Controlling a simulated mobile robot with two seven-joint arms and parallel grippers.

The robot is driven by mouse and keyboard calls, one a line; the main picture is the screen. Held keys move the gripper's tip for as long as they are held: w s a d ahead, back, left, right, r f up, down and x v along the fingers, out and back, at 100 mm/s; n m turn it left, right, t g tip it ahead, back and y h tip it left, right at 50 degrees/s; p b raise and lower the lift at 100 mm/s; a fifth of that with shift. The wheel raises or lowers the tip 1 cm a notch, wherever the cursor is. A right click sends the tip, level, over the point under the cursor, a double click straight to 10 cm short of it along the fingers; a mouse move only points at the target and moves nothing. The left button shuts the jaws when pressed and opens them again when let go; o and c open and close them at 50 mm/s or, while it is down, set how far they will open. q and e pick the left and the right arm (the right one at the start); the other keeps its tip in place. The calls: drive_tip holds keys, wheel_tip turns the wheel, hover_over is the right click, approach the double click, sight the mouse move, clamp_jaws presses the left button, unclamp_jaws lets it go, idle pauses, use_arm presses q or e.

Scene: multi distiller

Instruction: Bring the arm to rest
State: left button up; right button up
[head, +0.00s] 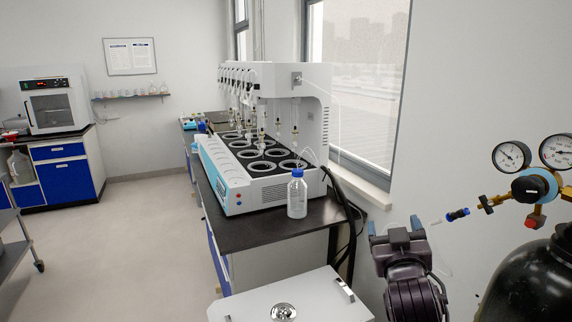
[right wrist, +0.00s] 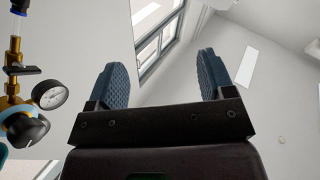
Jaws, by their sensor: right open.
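My right gripper (head: 394,229) is at the lower right of the head view, in front of the wall and pointing up. It also shows in the right wrist view (right wrist: 165,80), where its two blue fingers stand wide apart. Nothing is between them. It is to the right of the bench and apart from everything there. My left gripper is not in view.
A gas cylinder (head: 535,285) with a gauge regulator (head: 535,187) stands close on the right. The distiller (head: 262,185) and a blue-capped bottle (head: 297,198) stand on the black bench (head: 270,233). A white box (head: 255,300) is in front.

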drive_tip(key=s+d+f+g+y, duration=0.15)
drive_tip(key=s+f, duration=0.35)
drive_tip(key=f, duration=0.5)
drive_tip(key=s+d+f+g+y, duration=0.15)
drive_tip(key=s+f, duration=0.35)
drive_tip(key=f, duration=0.5)
drive_tip(key=s+d+f+g, duration=0.1)
drive_tip(key=s+f+g, duration=0.1)
drive_tip(key=s+f, duration=0.55)
drive_tip(key=s+d+f+g, duration=0.2)
drive_tip(key=s+f, duration=0.6)
drive_tip(key=f, duration=0.1)
drive_tip(key=shift+s+d+g, duration=0.25)
drive_tip(key=shift+s+g, duration=0.05)
drive_tip(key=shift+s, duration=0.1)
